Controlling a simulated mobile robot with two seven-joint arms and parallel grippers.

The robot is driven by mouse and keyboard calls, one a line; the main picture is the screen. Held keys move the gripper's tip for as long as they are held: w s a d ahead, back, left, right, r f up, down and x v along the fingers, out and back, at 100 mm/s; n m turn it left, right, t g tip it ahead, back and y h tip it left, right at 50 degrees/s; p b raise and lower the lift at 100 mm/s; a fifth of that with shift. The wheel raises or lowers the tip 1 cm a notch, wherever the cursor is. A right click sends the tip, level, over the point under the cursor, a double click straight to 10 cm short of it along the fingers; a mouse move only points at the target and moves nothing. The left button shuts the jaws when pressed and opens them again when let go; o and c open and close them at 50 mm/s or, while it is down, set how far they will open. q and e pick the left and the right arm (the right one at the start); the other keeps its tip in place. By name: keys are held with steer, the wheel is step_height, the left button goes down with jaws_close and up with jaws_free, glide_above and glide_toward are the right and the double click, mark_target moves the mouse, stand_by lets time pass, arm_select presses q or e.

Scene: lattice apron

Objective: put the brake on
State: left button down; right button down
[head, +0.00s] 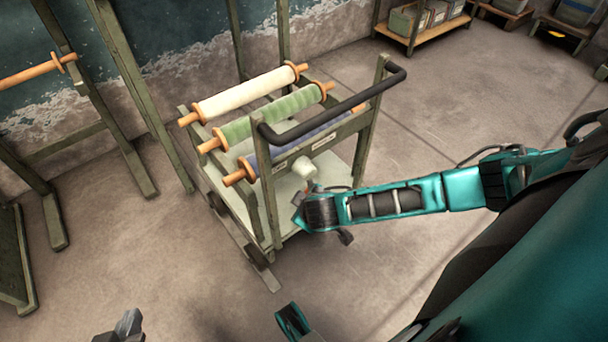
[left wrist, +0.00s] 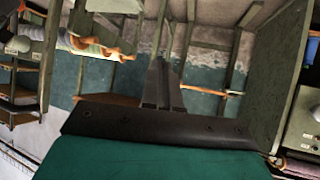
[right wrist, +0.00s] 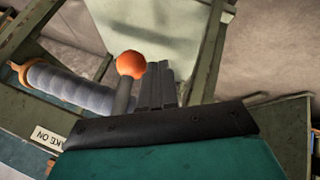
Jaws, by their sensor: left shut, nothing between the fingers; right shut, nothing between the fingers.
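The cart (head: 265,215) is a green-painted frame with a black push handle (head: 335,107) and a pale lower deck. In the right wrist view, a brake lever (right wrist: 123,99) with an orange ball knob (right wrist: 130,64) stands by a white label (right wrist: 47,140) reading "AKE ON", partly cut off. My right gripper (right wrist: 158,80) is shut and empty, its fingers close beside the knob; contact cannot be told. In the head view, my right arm reaches the cart's near end and hides much of the lever area. My left gripper (head: 128,325) is shut and empty, low at the left, apart from the cart.
The cart carries a cream roll (head: 245,92), a green roll (head: 275,115) and a blue roll (head: 300,140). Green posts and a rack with an orange rod (head: 30,74) stand at the left. A low shelf (head: 425,38) stands at the back. Floor right of the cart is clear.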

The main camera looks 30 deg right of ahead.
steer(key=shift+w+d, duration=0.3)
steer(key=shift+d, duration=0.15)
arm_select(q)
steer(key=shift+w+d+r, duration=0.1)
steer(key=shift+d+r, duration=0.05)
steer(key=p, duration=0.1)
steer(key=a+r+p, duration=0.1)
steer(key=p, duration=0.1)
steer(key=shift+s+r, duration=0.1)
steer(key=shift+s, duration=0.15)
arm_select(e)
steer(key=shift+w+d+f+h, duration=0.15)
steer(key=shift+d+h, duration=0.55)
steer(key=shift+d, duration=0.35)
arm_select(q)
steer(key=shift+s+a, duration=0.15)
steer(key=shift+a, duration=0.05)
arm_select(e)
steer(key=shift+a, duration=0.1)
